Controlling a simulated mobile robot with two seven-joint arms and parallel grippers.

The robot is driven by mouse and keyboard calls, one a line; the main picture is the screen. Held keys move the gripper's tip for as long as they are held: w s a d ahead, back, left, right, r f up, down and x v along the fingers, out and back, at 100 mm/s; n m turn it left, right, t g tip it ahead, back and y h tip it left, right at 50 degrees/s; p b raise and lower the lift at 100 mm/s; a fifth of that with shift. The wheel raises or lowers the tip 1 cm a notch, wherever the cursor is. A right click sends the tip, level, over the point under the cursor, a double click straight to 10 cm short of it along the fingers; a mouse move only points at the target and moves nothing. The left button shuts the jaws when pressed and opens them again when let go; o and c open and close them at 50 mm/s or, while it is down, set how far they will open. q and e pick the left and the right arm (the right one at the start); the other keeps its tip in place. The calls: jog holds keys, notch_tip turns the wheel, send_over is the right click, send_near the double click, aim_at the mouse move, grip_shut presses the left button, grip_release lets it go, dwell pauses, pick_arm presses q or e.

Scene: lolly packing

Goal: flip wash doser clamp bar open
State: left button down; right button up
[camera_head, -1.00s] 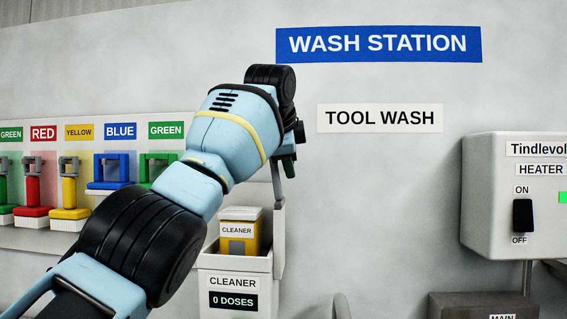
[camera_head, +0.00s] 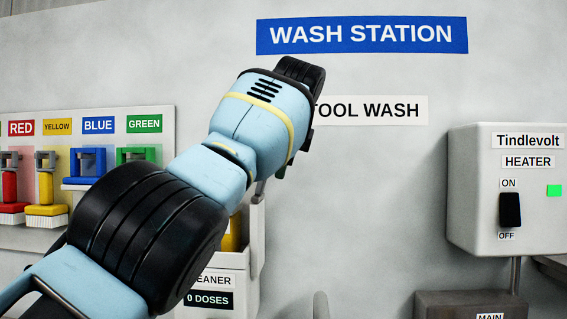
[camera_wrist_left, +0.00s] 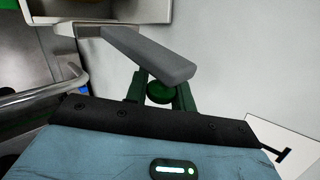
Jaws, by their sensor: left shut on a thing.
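The wash doser (camera_head: 246,292) is a white wall box marked CLEANER and 0 DOSES, partly behind my left arm in the head view. A yellow cartridge (camera_head: 231,236) inside it is mostly hidden. The clamp bar (camera_wrist_left: 150,52) is a grey bar on a pale side arm, and crosses the upper middle of the left wrist view, beside the doser's box (camera_wrist_left: 152,10). My left gripper (camera_wrist_left: 161,88) has green fingers and is shut on the clamp bar near its free end. In the head view its fingers are mostly hidden behind my wrist. My right gripper is not in view.
A heater box (camera_head: 487,212) with an ON/OFF switch is on the wall at right, above a brown MAIN box (camera_head: 450,305). A rack of coloured clamps (camera_head: 88,167) is at left. A curved metal tube (camera_wrist_left: 70,85) lies left in the wrist view.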

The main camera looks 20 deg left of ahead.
pick_arm(q)
jog(key=shift+f, duration=0.2)
jog(key=c, duration=1.2)
grip_release()
jog(key=shift+c, duration=0.2)
jog(key=shift+r, duration=0.1)
jog(key=shift+s+d+r, duration=0.1)
jog(key=shift+r, duration=0.1)
jog(key=p+v, duration=0.1)
jog(key=v, duration=0.6)
jog(key=shift+s+d, duration=0.1)
